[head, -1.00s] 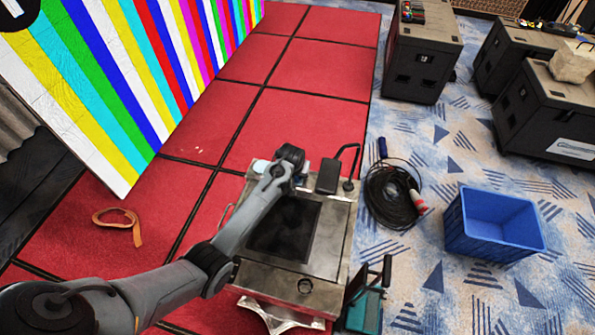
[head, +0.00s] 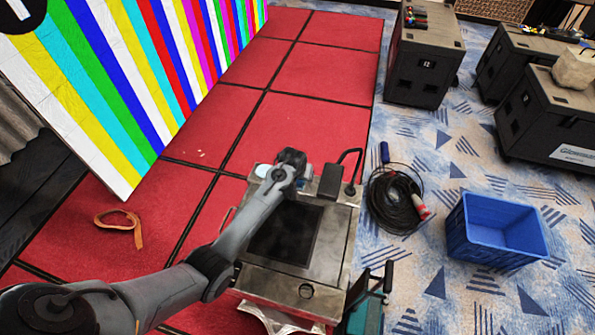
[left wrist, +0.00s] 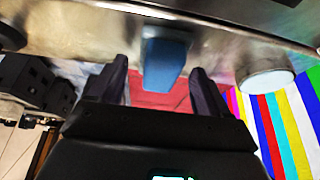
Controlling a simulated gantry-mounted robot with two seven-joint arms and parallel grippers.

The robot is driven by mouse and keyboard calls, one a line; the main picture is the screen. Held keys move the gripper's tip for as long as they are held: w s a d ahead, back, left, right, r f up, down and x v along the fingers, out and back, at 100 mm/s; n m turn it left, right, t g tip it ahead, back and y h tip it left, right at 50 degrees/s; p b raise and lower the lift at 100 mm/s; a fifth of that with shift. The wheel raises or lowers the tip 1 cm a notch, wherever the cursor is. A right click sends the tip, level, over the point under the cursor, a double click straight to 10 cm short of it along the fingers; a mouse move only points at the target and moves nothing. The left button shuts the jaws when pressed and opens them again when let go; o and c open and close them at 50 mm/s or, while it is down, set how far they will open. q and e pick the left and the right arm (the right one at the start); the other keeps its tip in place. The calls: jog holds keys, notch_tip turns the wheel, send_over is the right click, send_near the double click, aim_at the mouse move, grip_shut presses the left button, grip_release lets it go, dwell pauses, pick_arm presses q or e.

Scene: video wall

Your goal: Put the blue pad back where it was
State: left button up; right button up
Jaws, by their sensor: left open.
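The blue pad (left wrist: 165,65) shows in the left wrist view, against the edge of a metal surface (left wrist: 215,45). It lies between the two fingers of my left gripper (left wrist: 158,67) as seen from the wrist, with gaps at both sides. The gripper is open and not closed on it. How far the pad is from the fingertips is hard to tell. In the head view my left wrist is over the far edge of the metal case (head: 262,278), and hides the fingers and pad. My right gripper is not in view.
The case has a dark panel (head: 285,235) and a black upright box (head: 330,180). A pale round thing (left wrist: 268,85) is close beside the gripper. A cable coil (head: 395,205) and blue crate (head: 500,250) are to the right. An orange strap (head: 122,224) lies left.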

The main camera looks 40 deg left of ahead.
pick_arm(q)
jog(key=v, duration=1.1)
jog(key=s+d+f+m, duration=0.1)
jog(key=s+d+f, duration=0.1)
jog(key=s, duration=0.3)
jog(key=s+d+f+m, duration=0.1)
jog(key=s+d, duration=0.2)
jog(key=s, duration=0.3)
jog(key=s+d+f+m, duration=0.1)
jog(key=s+d+f, duration=0.1)
jog(key=s, duration=0.3)
jog(key=shift+s+d+f+m+h, duration=0.1)
jog(key=shift+d+f+m+h, duration=0.1)
jog(key=shift+d, duration=0.2)
jog(key=shift+s+d+f+m+h, duration=0.1)
jog(key=shift+d+m+h, duration=0.1)
jog(key=shift+d, duration=0.2)
jog(key=s+d+r+m, duration=0.1)
jog(key=s+d, duration=0.2)
jog(key=s, duration=0.4)
jog(key=s+d+r+m+h, duration=0.1)
jog(key=s+d+m, duration=0.1)
jog(key=s, duration=0.5)
jog(key=shift+s+d+g, duration=0.25)
jog(key=shift+d+g, duration=0.15)
jog(key=shift+d, duration=0.5)
jog(key=shift+r, duration=0.2)
notch_tip(320, 180, up, 6)
jog(key=p, duration=0.6)
jog(key=shift+r, duration=0.25)
